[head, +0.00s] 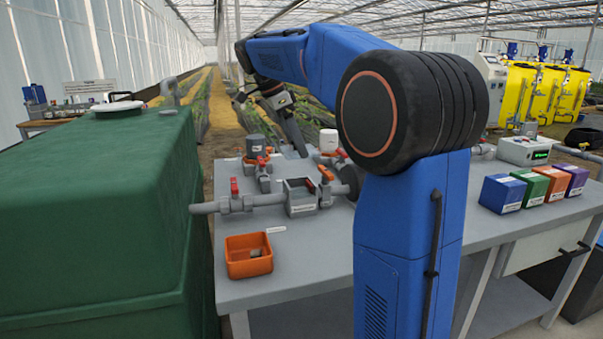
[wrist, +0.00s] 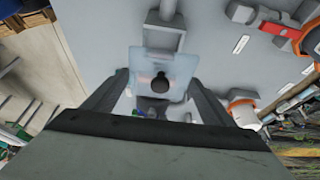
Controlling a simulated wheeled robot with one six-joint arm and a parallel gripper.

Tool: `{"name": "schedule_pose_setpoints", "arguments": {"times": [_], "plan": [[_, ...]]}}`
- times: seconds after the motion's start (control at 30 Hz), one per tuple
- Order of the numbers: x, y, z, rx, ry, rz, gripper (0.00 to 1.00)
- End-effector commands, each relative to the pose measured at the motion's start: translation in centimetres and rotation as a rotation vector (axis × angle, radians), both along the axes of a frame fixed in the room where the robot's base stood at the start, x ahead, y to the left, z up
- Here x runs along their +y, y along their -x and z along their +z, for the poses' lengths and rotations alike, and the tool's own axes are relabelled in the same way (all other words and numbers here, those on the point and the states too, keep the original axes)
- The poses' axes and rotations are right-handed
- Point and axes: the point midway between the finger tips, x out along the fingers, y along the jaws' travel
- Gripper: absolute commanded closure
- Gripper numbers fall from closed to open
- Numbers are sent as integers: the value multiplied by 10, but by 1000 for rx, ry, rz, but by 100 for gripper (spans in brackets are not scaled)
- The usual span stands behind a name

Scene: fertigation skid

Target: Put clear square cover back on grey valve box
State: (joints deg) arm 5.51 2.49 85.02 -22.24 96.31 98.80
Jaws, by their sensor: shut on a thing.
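The grey valve box (head: 302,208) sits in the pipe line on the grey bench in the head view, and its top looks open. My gripper (head: 302,150) is behind and above it, pointing down toward the back of the bench. In the wrist view, the clear square cover (wrist: 160,62), a pale see-through plate with a dark round knob, lies between the two fingers of my gripper (wrist: 157,82). The gripper is shut on the cover. In the head view I cannot make out the cover. The cover's height above the bench is unclear.
Pipes with red-handled valves (head: 236,190) and orange-handled valves (head: 326,174) surround the box. An orange tray (head: 249,268) is in front. A green tank (head: 100,215) stands left; coloured boxes (head: 502,194) are right.

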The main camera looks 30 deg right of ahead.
Motion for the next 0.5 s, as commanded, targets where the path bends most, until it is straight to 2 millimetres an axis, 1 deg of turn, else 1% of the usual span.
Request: {"name": "schedule_pose_setpoints", "arguments": {"times": [0.03, 0.1, 0.2, 0.37, 0.5], "plan": [[0, 1, -9, 3, 0, 0, 46], [0, 1, -21, 3, 0, 0, 46], [0, 1, -33, 2, -1, 0, 46], [0, 0, -42, 0, 0, 0, 46], [0, 1, -55, 2, -1, -1, 46]]}}
